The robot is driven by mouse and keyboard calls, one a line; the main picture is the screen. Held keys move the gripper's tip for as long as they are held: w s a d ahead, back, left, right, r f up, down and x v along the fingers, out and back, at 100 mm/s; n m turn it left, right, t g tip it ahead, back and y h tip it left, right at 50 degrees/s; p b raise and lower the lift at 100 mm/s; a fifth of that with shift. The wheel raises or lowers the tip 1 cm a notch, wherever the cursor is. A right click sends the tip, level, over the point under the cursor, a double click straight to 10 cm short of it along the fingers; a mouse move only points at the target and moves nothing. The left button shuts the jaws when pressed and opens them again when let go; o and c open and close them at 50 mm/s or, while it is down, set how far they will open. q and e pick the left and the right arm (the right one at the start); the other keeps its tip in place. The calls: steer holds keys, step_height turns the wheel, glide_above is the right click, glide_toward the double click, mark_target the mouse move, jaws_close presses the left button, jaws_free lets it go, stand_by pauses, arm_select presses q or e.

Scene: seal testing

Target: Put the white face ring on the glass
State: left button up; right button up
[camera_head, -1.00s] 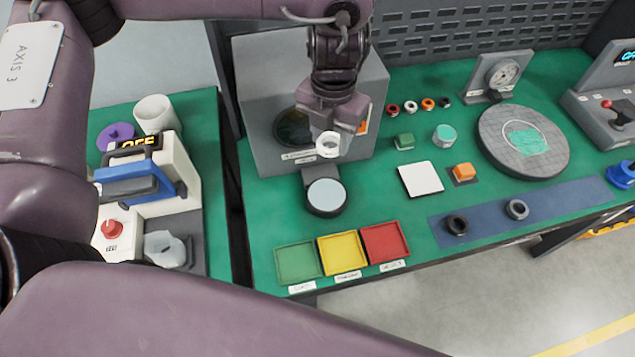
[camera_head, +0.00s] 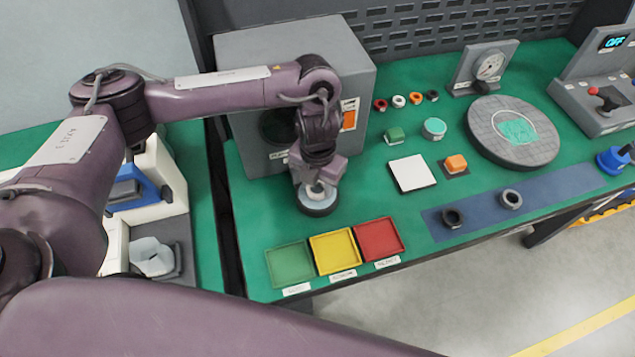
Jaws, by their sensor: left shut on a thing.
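My left gripper (camera_head: 318,184) points down over the round glass (camera_head: 318,204), a pale disc in a dark round base in front of the grey box. The gripper is shut on the white face ring (camera_head: 315,190). The ring is at or just above the glass; I cannot tell whether it touches. The gripper and ring cover much of the glass. My right gripper is not in view.
Green (camera_head: 291,265), yellow (camera_head: 335,252) and red (camera_head: 380,239) trays lie in front of the glass. The grey box (camera_head: 350,80) stands close behind my gripper. A white square pad (camera_head: 412,173) and a round grey plate (camera_head: 545,150) lie to the right.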

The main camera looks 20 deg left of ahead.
arm_select(q)
steer(key=shift+f, duration=0.15)
steer(key=o, duration=1.1)
